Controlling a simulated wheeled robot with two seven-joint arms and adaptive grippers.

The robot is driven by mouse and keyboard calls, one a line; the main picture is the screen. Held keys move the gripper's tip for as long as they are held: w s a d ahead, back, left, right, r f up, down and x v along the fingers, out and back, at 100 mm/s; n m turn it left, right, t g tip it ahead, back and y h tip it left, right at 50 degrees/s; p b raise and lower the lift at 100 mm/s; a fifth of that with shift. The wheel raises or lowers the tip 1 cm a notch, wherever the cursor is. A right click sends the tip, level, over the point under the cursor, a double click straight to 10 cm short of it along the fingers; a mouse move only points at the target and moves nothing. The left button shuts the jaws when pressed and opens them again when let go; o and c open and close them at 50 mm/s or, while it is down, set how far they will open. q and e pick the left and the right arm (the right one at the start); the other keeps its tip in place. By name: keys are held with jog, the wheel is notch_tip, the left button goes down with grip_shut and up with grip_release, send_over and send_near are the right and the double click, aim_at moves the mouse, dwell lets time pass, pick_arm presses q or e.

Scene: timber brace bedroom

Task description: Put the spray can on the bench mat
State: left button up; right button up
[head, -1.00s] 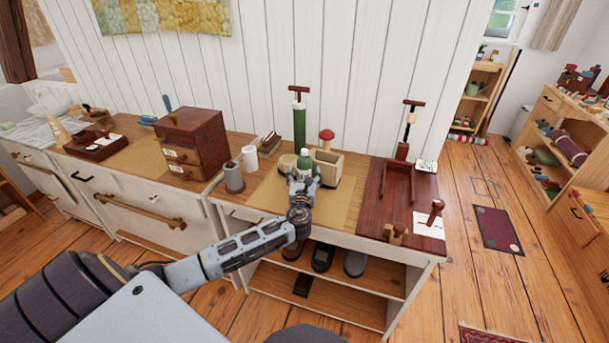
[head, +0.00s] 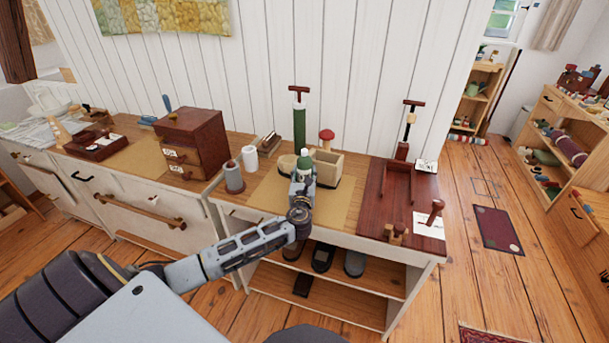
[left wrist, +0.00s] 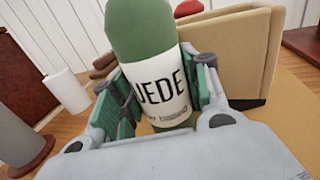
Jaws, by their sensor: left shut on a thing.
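The spray can (head: 304,163) is green with a pale label and stands upright over the tan bench mat (head: 335,212). In the left wrist view the can (left wrist: 160,95) fills the middle, with dark lettering on its white label. My left gripper (head: 303,184) is shut on the can, with a finger on each side of it. The gripper hides the can's lower part, so I cannot tell whether its base touches the mat. My right gripper is not in view.
A beige open box (head: 328,165) stands just behind the can, with a red-topped knob (head: 326,136) beyond. A grey cylinder (head: 233,178) and white cup (head: 250,158) stand left. A dark red board (head: 375,205) lies right. The mat's front right part is clear.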

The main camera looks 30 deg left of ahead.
pick_arm(q)
jog(key=shift+r, duration=0.2)
jog(key=shift+r, duration=0.55)
notch_tip(320, 180, up, 15)
jog(key=p, duration=0.3)
jog(key=shift+r, duration=0.8)
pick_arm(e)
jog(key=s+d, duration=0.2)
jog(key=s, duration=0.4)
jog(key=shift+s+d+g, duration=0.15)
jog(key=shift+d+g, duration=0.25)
pick_arm(q)
jog(key=shift+r, duration=0.1)
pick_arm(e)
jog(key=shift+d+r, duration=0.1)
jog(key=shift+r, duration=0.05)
